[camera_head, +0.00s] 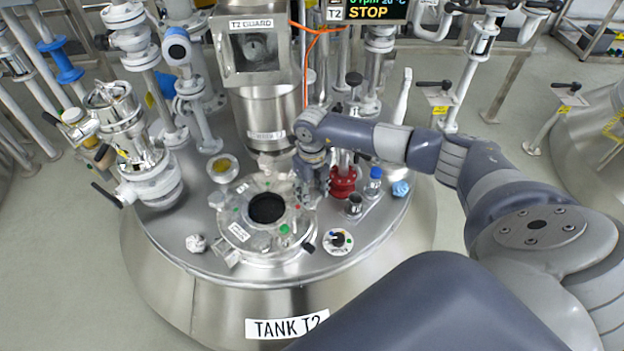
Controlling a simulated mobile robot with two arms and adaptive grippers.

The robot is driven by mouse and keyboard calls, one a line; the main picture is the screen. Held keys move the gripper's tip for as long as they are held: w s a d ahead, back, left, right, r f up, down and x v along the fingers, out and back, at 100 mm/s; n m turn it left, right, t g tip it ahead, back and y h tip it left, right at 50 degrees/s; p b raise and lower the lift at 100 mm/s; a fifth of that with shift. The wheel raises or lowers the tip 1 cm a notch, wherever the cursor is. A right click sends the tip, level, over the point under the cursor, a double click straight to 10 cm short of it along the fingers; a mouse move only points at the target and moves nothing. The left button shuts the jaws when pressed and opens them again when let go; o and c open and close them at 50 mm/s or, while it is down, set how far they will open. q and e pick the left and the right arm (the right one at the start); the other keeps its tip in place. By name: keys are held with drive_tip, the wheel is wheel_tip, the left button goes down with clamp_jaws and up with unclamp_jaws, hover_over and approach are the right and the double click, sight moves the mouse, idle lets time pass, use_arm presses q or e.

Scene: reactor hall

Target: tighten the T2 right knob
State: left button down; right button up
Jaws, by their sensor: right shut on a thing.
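Tank T2 (235,312) stands in front of me, its round steel lid (183,238) filling the middle of the head view. A round hatch (236,240) with a dark opening (267,208) sits on the lid. My right gripper (314,190) reaches in from the right and points down at the right side of the hatch. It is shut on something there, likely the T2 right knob. The gripper hides that knob, so I cannot see how tight it sits. My left gripper is not in view.
The T2 guard (253,52) hangs behind the hatch. A red fitting (342,183), a blue-capped bottle (373,182) and a small dial (338,241) stand right of the gripper. A crumpled white piece (196,243) lies at the lid's front left. A screen (378,11) reads STOP.

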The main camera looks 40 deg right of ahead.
sight(312, 194)
drive_tip(key=shift+w+d+r, duration=0.15)
drive_tip(key=shift+w+d, duration=0.05)
drive_tip(key=o, duration=0.8)
drive_tip(key=shift+o, duration=1.2)
drive_tip(key=shift+s+a, duration=0.1)
wheel_tip(312, 194, up, 12)
